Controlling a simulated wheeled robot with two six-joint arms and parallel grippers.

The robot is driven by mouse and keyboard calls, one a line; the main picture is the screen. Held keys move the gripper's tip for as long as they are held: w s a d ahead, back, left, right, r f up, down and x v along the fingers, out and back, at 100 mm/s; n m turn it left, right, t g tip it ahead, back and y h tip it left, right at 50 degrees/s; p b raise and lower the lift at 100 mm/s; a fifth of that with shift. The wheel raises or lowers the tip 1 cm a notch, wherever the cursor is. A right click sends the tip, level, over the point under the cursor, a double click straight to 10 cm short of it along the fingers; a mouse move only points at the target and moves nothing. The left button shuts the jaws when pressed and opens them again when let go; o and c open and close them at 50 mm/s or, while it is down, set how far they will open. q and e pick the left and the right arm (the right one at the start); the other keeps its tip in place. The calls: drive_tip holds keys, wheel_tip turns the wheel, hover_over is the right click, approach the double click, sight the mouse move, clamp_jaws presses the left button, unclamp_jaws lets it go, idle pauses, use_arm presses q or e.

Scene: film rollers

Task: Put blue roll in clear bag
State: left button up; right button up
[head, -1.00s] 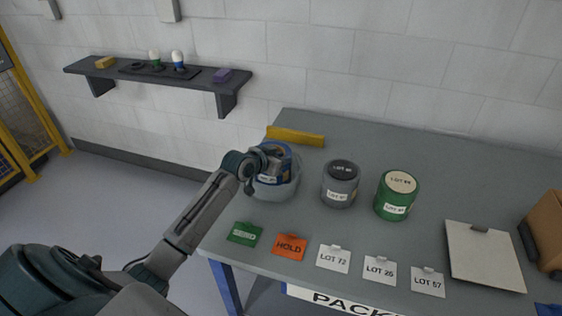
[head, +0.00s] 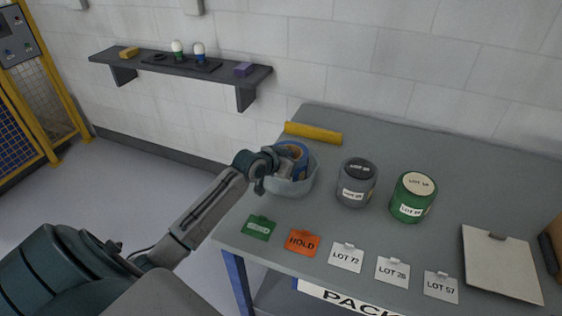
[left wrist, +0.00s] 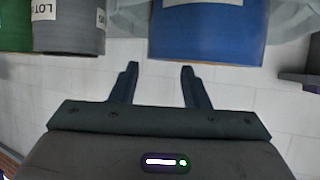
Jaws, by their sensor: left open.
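The blue roll (head: 294,150) stands inside the clear bag (head: 308,183), an open, see-through container on the table's left side. In the left wrist view the blue roll (left wrist: 208,38) fills the top, with a white label on it. Pale, see-through bag material (left wrist: 128,14) shows beside it. My left gripper (head: 274,165) is at the left side of the bag and roll. In the left wrist view its fingers (left wrist: 157,72) are apart with nothing between them, and the roll lies past their tips. My right gripper is not in view.
A grey roll (head: 356,183) and a green roll (head: 412,198) stand right of the bag. A yellow bar (head: 313,133) lies behind it. Green, orange and white cards (head: 346,257) line the front edge. A clipboard (head: 500,264) lies at right. The table's back middle is clear.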

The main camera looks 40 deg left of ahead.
use_arm(q)
drive_tip(key=b+v, duration=0.1)
drive_tip(key=v, duration=0.8)
drive_tip(key=shift+s, duration=0.25)
drive_tip(key=shift+r, duration=0.1)
